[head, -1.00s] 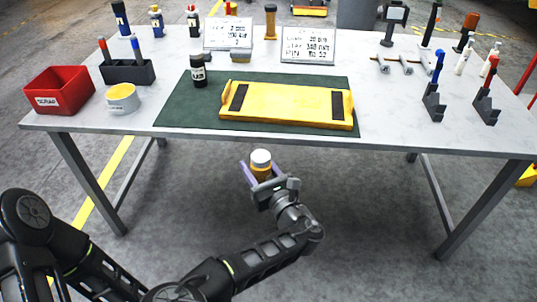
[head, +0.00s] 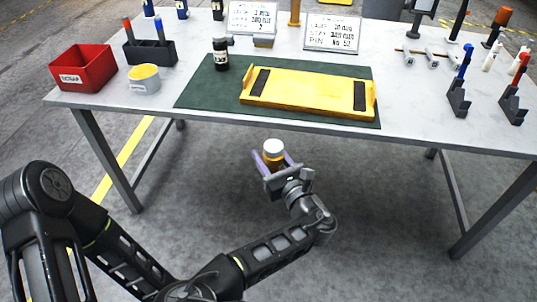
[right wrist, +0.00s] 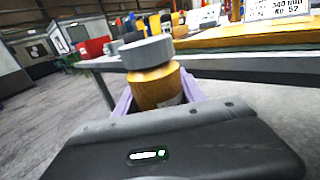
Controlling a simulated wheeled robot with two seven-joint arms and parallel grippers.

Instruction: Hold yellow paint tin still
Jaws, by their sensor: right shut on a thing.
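The yellow paint tin (head: 143,80), a short pale tin with yellow on top, stands upright on the left part of the table, apart from any gripper. My right gripper (head: 273,163) is shut on an amber bottle with a white cap (head: 273,150), in front of the table's near edge and below its top. The right wrist view shows the bottle (right wrist: 157,88) between the purple fingers, its cap looking grey and upright or nearly so. The bottle's lower part is hidden behind the gripper body. My left gripper is not in view.
The table (head: 420,130) carries a red bin (head: 83,70), a dark pen holder (head: 150,53), a dark bottle (head: 220,55) and a yellow tray (head: 305,95) on a green mat (head: 205,90). Grey stands with coloured tools are at the right. Floor below is clear.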

